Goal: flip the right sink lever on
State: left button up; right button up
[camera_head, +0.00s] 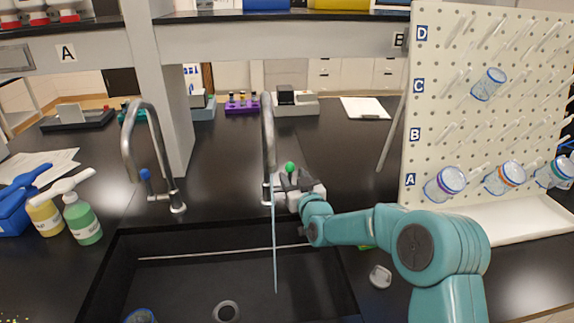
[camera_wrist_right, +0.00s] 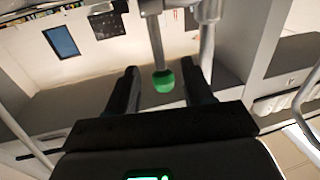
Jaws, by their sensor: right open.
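The right sink tap (camera_head: 268,130) is a grey metal gooseneck at the back edge of the black sink (camera_head: 180,275). A thin pale blue stream (camera_head: 275,250) falls from it into the basin. Its lever has a green knob (camera_head: 290,168), which also shows in the right wrist view (camera_wrist_right: 163,81). My right gripper (camera_head: 284,181) is at this lever. In the right wrist view, its two dark fingers (camera_wrist_right: 162,88) are apart, with the green knob between them and gaps on both sides. My left gripper is not in view.
A left tap (camera_head: 136,135) with a blue knob (camera_head: 145,174) stands beside the right one. Soap bottles (camera_head: 82,220) stand left of the sink. A pegboard (camera_head: 430,110) with several containers stands at the right. A shelf post (camera_head: 160,90) rises behind the left tap.

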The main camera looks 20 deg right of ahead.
aim_at(291, 174)
jog(key=shift+w+d+f+p, duration=0.1)
jog(key=shift+w+p, duration=0.15)
jog(key=shift+w, duration=1.05)
jog(key=shift+w+d+p, duration=0.1)
jog(key=shift+w+p, duration=0.1)
jog(key=shift+w, duration=1.05)
jog(key=shift+a, duration=0.1)
